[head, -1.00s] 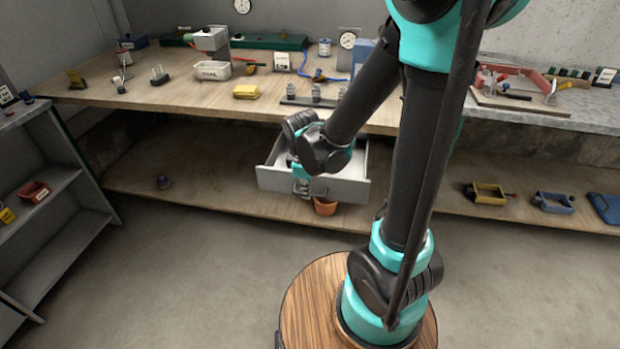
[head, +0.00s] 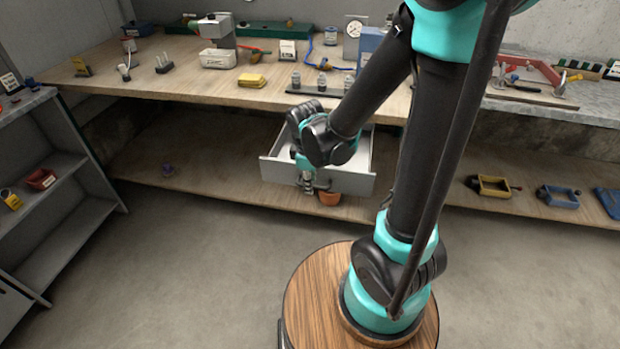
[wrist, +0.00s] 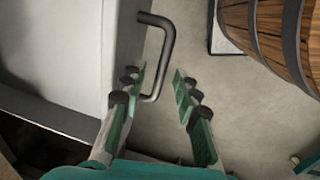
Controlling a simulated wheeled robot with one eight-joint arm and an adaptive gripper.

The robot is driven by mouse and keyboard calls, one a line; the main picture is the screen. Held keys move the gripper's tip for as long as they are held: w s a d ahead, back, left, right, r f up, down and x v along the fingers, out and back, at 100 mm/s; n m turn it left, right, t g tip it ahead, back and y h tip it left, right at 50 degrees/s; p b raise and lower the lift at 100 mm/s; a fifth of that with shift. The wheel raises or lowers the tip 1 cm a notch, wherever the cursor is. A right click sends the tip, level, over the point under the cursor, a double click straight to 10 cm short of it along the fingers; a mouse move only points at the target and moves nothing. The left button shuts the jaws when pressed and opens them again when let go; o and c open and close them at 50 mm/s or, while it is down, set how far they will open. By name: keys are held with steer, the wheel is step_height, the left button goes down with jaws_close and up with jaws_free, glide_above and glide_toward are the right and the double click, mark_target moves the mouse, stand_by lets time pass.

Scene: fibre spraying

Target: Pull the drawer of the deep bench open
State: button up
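The drawer (head: 335,181) of the deep bench (head: 225,92) stands pulled out below the worktop, its pale inside showing in the head view. In the wrist view, the drawer (wrist: 75,50) fills the left side, and its dark bar handle (wrist: 170,45) sticks out from the front. My gripper (wrist: 157,76) has its two fingers apart, with part of the handle in the gap between them. I see no firm grip on the bar. In the head view, my gripper (head: 306,182) is small at the drawer front and partly hidden by my wrist.
An orange pot (head: 330,198) stands on the lower shelf just below the drawer. A grey shelf unit (head: 75,222) is at the left. The worktop holds several tools and boxes. Bare floor (head: 190,270) lies in front of the bench.

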steer(key=shift+r, duration=0.15)
step_height(320, 180, up, 12)
steer(key=s, duration=0.2)
steer(key=shift+a+f, duration=0.25)
steer(key=shift+a, duration=0.05)
stand_by(0.5)
steer(key=s+d+f+m+t, duration=0.2)
steer(key=s+d+f+m, duration=0.3)
steer(key=d+f+m, duration=0.4)
steer(key=d+m, duration=0.4)
steer(key=m, duration=0.1)
steer(key=shift+f+m+y, duration=0.3)
steer(key=shift+f, duration=0.05)
